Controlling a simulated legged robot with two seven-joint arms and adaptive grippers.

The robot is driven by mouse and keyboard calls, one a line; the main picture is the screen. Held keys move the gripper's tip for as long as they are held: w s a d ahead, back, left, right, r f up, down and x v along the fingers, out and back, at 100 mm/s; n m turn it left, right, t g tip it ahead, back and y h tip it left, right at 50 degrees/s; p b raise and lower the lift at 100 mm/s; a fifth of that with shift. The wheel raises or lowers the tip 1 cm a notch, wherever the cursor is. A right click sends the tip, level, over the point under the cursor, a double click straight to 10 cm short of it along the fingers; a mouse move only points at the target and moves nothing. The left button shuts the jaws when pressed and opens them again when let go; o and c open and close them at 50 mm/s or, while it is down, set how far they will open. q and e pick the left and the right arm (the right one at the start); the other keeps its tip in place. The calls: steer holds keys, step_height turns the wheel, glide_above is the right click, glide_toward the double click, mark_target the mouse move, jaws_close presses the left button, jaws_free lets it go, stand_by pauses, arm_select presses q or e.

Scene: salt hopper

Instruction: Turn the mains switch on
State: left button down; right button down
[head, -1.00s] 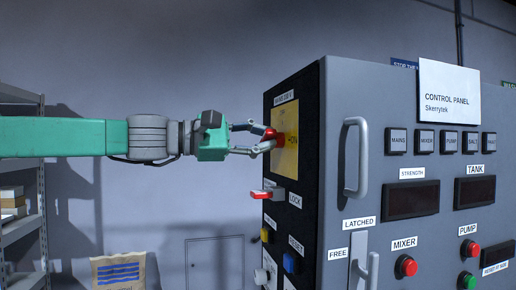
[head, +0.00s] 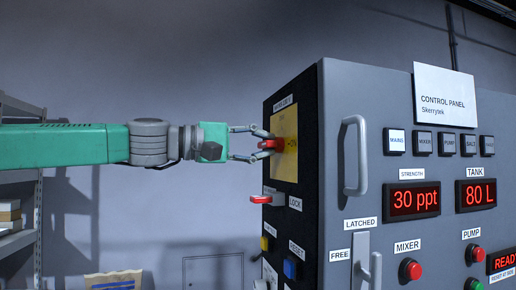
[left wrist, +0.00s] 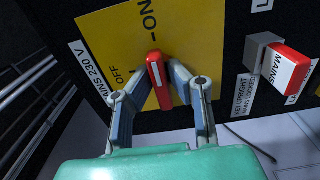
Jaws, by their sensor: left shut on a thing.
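The red mains switch handle (head: 271,144) sits on a yellow plate (head: 285,125) on the cabinet's black side face. My left gripper (head: 262,146) is shut on the handle, one finger on either side. In the left wrist view the handle (left wrist: 157,80) has a white stripe, and its far end points towards the ON mark (left wrist: 149,22). The OFF mark (left wrist: 120,75) is off to its left. The MAINS lamp (head: 397,141) on the front panel is lit white. My right gripper is not in view.
A grey door handle (head: 355,155) stands on the cabinet front. The strength display (head: 412,201) reads 30 ppt and the tank display (head: 476,195) 80 L. A shelf (head: 20,245) stands at the left.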

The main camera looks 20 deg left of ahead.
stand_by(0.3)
arm_select(q)
steer(key=c, duration=1.8)
jaws_free()
steer(key=shift+o, duration=1.2)
steer(key=shift+w+d+f, duration=0.1)
steer(key=shift+w, duration=0.05)
steer(key=shift+d, duration=0.15)
steer(key=shift+a, duration=0.2)
steer(key=v, duration=1.2)
steer(key=shift+d+f, duration=0.1)
steer(key=shift+d, duration=0.1)
